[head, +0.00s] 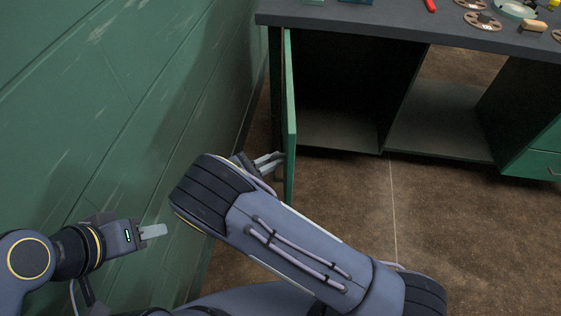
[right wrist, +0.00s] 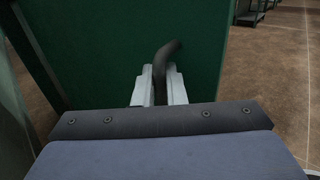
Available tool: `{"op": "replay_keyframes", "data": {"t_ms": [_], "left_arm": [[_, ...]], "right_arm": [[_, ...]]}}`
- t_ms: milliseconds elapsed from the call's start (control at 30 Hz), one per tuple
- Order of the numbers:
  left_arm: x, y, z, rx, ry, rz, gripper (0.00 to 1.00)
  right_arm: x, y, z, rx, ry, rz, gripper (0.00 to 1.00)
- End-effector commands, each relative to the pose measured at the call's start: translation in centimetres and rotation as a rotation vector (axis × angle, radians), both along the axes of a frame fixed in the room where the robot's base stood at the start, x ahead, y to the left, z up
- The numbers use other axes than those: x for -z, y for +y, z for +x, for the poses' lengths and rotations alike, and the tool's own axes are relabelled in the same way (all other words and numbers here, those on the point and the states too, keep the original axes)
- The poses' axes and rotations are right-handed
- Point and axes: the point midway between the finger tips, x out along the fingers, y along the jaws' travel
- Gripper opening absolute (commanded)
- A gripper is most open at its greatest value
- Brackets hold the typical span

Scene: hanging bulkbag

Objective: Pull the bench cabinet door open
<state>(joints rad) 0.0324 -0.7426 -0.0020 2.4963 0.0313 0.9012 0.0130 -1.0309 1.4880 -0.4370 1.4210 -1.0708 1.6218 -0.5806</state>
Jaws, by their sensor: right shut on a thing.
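The green bench cabinet door (head: 289,115) stands swung well out from the dark bench, seen nearly edge-on in the head view. The cabinet interior (head: 335,90) is exposed and looks empty. In the right wrist view the door's green face (right wrist: 110,45) fills much of the picture. My right gripper (right wrist: 158,88) is shut on the dark curved door handle (right wrist: 166,58). In the head view my right gripper (head: 268,162) is at the door's left side, partly hidden by my arm. My left gripper (head: 153,231) is at the lower left, away from the door; its finger gap is not clear.
A green wall (head: 110,110) runs close along the left of the door and my left gripper. The bench top (head: 400,22) holds several small parts and tools. Bare brown floor (head: 450,220) lies open to the right of the door.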

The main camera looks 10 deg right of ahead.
Motion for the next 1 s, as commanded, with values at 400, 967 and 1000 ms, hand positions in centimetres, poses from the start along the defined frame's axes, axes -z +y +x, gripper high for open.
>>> {"op": "replay_keyframes", "data": {"t_ms": [400,967,1000], "left_arm": [[0.11,0.0,0.0,0.0,0.0,0.0,0.36],[0.06,0.0,0.0,0.0,0.0,0.0,0.36],[-0.07,0.0,0.0,0.0,0.0,0.0,0.36]], "right_arm": [[0.06,0.84,0.26,-0.001,0.003,0.001,0.0],[-0.04,0.8,0.34,-0.002,0.0,0.001,0.26],[-0.21,0.8,0.34,-0.002,0.0,0.001,0.26]]}}
